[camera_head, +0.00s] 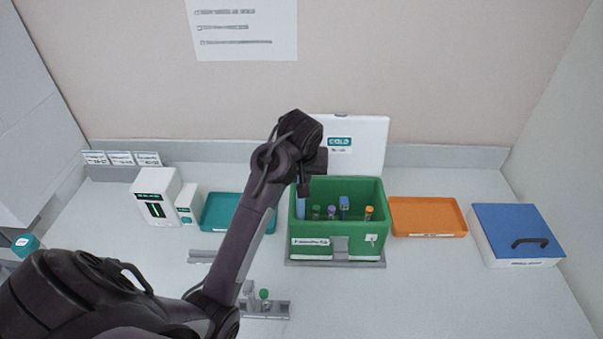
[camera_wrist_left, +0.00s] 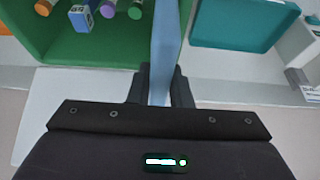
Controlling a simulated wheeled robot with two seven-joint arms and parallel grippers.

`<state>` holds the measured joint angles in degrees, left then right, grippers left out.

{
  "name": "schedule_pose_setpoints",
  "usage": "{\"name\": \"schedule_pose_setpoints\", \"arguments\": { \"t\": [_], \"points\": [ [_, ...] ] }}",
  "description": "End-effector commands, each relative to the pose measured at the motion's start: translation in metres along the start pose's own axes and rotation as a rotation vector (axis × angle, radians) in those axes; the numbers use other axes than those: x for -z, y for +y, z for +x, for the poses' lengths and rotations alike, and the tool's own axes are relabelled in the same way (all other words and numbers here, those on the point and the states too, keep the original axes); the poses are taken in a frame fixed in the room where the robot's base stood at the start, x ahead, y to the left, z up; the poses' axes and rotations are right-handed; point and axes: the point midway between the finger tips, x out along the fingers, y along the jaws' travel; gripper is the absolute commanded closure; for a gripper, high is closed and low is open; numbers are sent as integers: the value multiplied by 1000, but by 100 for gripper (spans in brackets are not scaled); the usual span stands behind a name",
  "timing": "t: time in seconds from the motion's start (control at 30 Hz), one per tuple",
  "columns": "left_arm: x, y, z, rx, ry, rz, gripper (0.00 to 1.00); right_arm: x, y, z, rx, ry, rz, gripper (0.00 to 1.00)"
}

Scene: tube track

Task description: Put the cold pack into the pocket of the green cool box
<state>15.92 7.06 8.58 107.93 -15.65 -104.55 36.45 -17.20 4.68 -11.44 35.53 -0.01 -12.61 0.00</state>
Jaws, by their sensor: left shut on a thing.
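The green cool box (camera_head: 337,247) stands open on the bench, its white lid raised behind it with a "COLD" label. My left gripper (camera_head: 303,187) is over the box's left side, pointing down, and is shut on the light blue cold pack (camera_head: 300,208). The pack hangs upright by the inside of the box's left wall. In the wrist view the pack (camera_wrist_left: 165,45) shows edge-on between the fingers (camera_wrist_left: 160,85), next to the green wall (camera_wrist_left: 110,45). I cannot tell how deep it sits, and the pocket is not clearly visible. My right gripper is not in view.
Several capped tubes (camera_head: 331,212) and a small blue item (camera_head: 344,205) stand inside the box. A teal tray (camera_head: 212,222) lies left, an orange tray (camera_head: 428,217) right. A blue-lidded white box (camera_head: 517,235) is far right. A grey rack (camera_head: 270,309) stands in front.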

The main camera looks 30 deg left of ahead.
Motion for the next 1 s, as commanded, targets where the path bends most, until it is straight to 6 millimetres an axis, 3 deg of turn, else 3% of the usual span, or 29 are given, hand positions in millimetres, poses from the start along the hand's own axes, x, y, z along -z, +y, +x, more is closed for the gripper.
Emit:
{"name": "schedule_pose_setpoints", "arguments": {
  "t": [0.47, 1.0],
  "points": [
    [0, 0, 1, -1, 2, 0, 100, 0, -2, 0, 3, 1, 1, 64],
    [-6, 0, 16, 0, 1, 1, 100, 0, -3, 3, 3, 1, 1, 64]
  ]
}}
